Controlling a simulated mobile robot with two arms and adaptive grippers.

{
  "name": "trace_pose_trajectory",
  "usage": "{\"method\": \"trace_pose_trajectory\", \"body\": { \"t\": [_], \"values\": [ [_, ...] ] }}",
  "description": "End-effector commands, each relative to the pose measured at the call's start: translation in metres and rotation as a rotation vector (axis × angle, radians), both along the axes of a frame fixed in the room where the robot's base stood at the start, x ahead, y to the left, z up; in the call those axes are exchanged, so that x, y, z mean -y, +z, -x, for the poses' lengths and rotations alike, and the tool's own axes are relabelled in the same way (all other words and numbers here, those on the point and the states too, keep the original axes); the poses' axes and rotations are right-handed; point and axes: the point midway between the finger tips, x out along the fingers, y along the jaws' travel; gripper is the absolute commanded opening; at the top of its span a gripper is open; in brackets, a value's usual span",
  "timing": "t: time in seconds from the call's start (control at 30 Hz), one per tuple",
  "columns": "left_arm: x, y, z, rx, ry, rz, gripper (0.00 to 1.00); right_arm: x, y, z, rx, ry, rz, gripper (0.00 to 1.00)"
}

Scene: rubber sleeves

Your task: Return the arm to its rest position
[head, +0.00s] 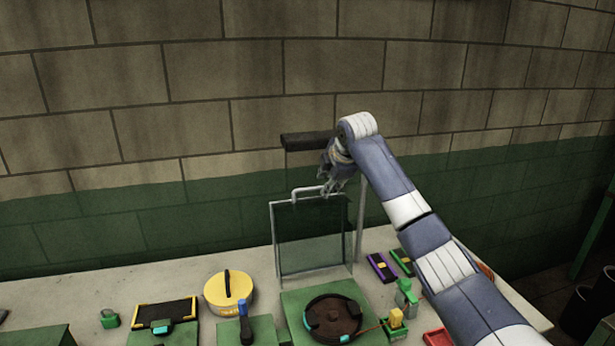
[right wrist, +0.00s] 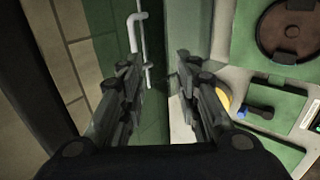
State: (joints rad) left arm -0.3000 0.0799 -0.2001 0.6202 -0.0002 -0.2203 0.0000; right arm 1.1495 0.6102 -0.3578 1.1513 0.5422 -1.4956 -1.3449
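My right arm (head: 440,255) reaches in from the lower right in the head view. Its gripper (head: 335,180) is beside the top of a glass panel in a metal frame (head: 276,240) with a white handle rod. In the right wrist view the gripper (right wrist: 160,75) has its two fingers apart, with a gap between them. The white rod (right wrist: 132,35) shows beyond the left finger. No object shows between the fingertips. A dark cylindrical bar (head: 305,140) is at the upper left of the gripper. My left gripper is not in view.
The table holds a yellow round container (head: 215,295), a dark round plate on a green base (head: 290,310), a black tray (head: 160,312), a blue-handled tool (head: 244,322), purple and green blocks (head: 381,267) and a red tray (head: 436,339). A brick wall (head: 200,100) stands behind.

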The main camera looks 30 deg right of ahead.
Motion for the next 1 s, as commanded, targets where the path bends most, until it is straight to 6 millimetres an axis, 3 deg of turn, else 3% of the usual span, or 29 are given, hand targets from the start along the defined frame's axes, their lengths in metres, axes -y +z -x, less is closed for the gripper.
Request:
{"method": "trace_pose_trajectory", "body": {
  "t": [0.17,0.27,0.37,0.47,0.7,0.87,1.0],
  "values": [
    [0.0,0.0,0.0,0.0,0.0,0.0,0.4,0.0,-0.001,0.0,0.0,0.0,0.0,0.3],
    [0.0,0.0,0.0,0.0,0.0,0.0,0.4,-0.007,-0.012,0.001,-0.01,-0.001,-0.003,0.3],
    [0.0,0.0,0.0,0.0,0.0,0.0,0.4,-0.027,-0.043,0.006,-0.029,-0.009,-0.019,0.3],
    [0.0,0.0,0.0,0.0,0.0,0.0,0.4,-0.056,-0.09,0.02,-0.058,-0.026,-0.048,0.3],
    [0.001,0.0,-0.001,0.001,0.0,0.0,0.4,-0.13,-0.199,0.082,-0.116,-0.114,-0.163,0.3],
    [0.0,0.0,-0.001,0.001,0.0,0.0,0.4,-0.17,-0.256,0.14,-0.151,-0.2,-0.259,0.3],
    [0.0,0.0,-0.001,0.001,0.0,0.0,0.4,-0.2,-0.293,0.198,-0.182,-0.297,-0.352,0.3]
  ]
}}
